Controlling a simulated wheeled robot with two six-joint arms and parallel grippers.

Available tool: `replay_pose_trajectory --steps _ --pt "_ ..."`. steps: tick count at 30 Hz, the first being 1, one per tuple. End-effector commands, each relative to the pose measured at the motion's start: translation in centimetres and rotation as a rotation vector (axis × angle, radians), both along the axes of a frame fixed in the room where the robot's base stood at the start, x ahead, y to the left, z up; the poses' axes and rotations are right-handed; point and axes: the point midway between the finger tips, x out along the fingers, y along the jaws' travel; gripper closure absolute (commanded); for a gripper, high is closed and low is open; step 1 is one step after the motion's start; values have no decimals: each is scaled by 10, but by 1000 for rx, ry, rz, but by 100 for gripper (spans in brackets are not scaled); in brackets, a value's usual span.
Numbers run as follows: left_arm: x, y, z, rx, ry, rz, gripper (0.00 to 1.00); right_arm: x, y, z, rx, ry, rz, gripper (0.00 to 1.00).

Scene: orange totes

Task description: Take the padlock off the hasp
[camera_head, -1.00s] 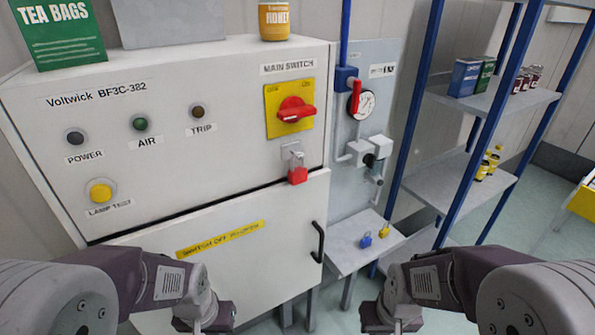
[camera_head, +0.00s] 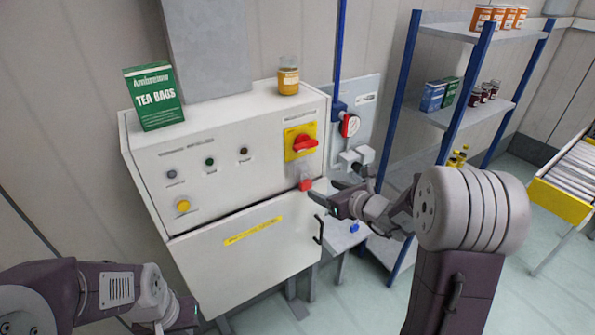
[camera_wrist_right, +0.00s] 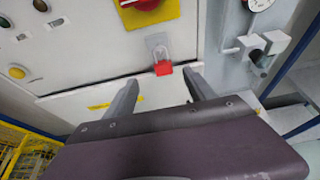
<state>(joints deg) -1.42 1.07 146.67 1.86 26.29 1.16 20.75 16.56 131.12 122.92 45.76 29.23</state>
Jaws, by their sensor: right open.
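The red padlock (camera_head: 305,184) hangs by its shackle from the hasp on the front of the white cabinet (camera_head: 180,235), below the red rotary switch (camera_head: 306,144). In the right wrist view the padlock (camera_wrist_right: 163,68) hangs upright on the pale hasp plate (camera_wrist_right: 157,42). My right gripper (camera_head: 322,190) is open and empty, just in front of and to the right of the padlock in the head view. In the right wrist view its two fingers (camera_wrist_right: 160,80) stand either side below the padlock, apart from it. My left gripper (camera_head: 180,316) is low at the bottom left; its jaws are unclear.
A black door handle (camera_head: 319,230) sticks out below the padlock. A small side shelf (camera_head: 338,238) holds a blue padlock (camera_head: 354,227). A blue-framed rack (camera_head: 455,95) stands farther right.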

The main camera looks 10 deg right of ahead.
Motion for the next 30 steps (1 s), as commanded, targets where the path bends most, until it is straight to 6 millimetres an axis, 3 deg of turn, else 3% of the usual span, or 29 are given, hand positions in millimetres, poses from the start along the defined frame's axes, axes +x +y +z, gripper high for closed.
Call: replay_pose_trajectory --steps 3,9,14,20,24,30 --pt "0 0 0 0 1 0 100 3 1 -3 0 2 1 36" --pt "0 0 13 0 0 0 100 29 12 -13 -2 2 5 36" --pt "0 0 14 0 1 0 100 35 13 -17 -3 1 2 36" --pt "0 0 40 0 0 0 100 60 22 -22 -2 5 5 36" --pt "0 0 46 0 0 0 100 76 27 -33 -3 2 4 36" --pt "0 0 45 0 1 0 100 80 28 -36 -3 0 3 36"
